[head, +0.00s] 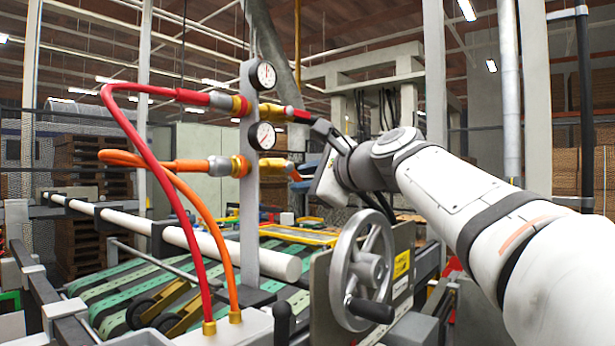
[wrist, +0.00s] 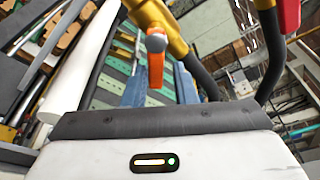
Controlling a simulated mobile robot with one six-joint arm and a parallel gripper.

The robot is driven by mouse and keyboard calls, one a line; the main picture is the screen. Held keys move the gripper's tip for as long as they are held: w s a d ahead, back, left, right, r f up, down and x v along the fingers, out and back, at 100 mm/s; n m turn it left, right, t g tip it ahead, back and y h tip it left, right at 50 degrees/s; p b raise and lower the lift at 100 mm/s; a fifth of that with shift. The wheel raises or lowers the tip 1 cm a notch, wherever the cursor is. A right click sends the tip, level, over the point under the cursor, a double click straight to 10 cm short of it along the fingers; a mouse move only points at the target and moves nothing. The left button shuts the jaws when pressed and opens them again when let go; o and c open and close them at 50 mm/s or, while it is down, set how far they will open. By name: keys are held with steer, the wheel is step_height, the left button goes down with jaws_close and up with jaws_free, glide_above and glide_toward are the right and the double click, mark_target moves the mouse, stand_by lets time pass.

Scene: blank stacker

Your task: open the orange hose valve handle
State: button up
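The orange hose valve handle (wrist: 156,66) hangs from a yellow valve body (wrist: 153,15) in the wrist view. In the head view the handle is small and partly hidden by my gripper, right of the lower brass valve body (head: 272,168). My gripper (wrist: 160,84) shows two blue fingers that stand apart, one on each side of the handle's end. Gaps show between handle and fingers, so it appears open around it; touch cannot be told. In the head view my gripper (head: 302,172) reaches in from the right. The orange hose (head: 185,185) meets the post's left side.
A red valve handle (head: 299,115) sits just above, close to my wrist, with the red hose (head: 125,120) opposite. Two gauges (head: 265,75) are on the grey post (head: 249,225). A handwheel (head: 362,270) stands below my arm. A green conveyor (head: 130,290) lies behind.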

steer(key=s+d+r+n+t+b, duration=0.1)
steer(key=s+d+r+n+b, duration=0.1)
steer(key=s+d+n+b, duration=0.4)
steer(key=shift+s+n+t+y+b, duration=0.3)
steer(key=shift+s+n+t+b, duration=0.15)
steer(key=shift+b, duration=1.45)
steer(key=shift+w+a, duration=0.15)
stand_by(0.4)
